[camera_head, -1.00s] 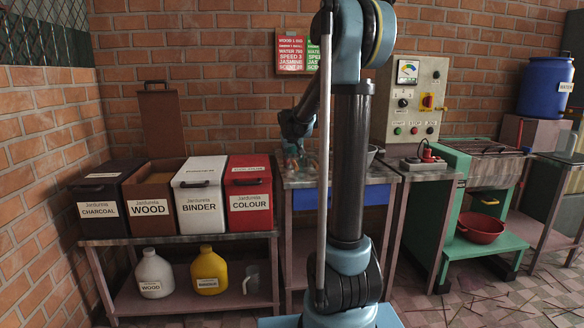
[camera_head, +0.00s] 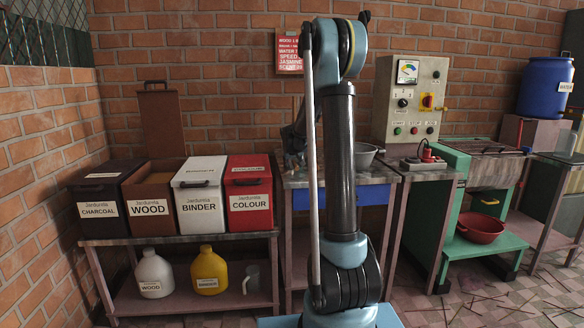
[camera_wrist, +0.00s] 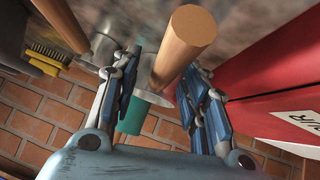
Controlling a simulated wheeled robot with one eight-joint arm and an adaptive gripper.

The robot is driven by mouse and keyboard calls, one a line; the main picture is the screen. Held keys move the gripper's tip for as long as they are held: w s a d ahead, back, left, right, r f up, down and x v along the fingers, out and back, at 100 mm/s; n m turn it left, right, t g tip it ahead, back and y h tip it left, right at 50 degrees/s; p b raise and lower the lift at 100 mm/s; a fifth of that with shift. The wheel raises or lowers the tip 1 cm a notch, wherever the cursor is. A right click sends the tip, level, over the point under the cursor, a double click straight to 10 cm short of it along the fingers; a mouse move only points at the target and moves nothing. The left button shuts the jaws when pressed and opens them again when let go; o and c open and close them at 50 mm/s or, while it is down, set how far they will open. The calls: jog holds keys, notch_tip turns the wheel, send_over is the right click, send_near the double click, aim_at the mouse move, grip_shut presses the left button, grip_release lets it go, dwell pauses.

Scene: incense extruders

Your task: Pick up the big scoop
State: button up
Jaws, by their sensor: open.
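The big scoop shows in the wrist view as a thick wooden handle (camera_wrist: 185,42) with a pale metal scoop part (camera_wrist: 150,84) behind it. My gripper (camera_wrist: 162,78) is open, with its fingers on either side of the scoop in the picture; I cannot tell whether they touch it. A second wooden handle (camera_wrist: 62,24) with a metal part lies to the left, outside the fingers. In the head view my gripper (camera_head: 293,160) is low over the worktable, partly hidden behind my arm, and the scoop cannot be made out.
A red colour box (camera_head: 249,182) stands left of the worktable; its red side (camera_wrist: 285,65) is close to my right finger in the wrist view. A yellow brush (camera_wrist: 45,60) and a teal cup (camera_wrist: 132,115) are nearby. A metal bowl (camera_head: 365,158) sits on the table.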

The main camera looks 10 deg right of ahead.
aim_at(294, 161)
jog(key=shift+w+d+f, duration=0.1)
jog(key=shift+w+f, duration=0.25)
jog(key=shift+w, duration=0.05)
grip_shut()
jog(key=shift+r, duration=0.1)
notch_tip(294, 161, up, 10)
jog(key=shift+f, duration=0.1)
dwell(0.5)
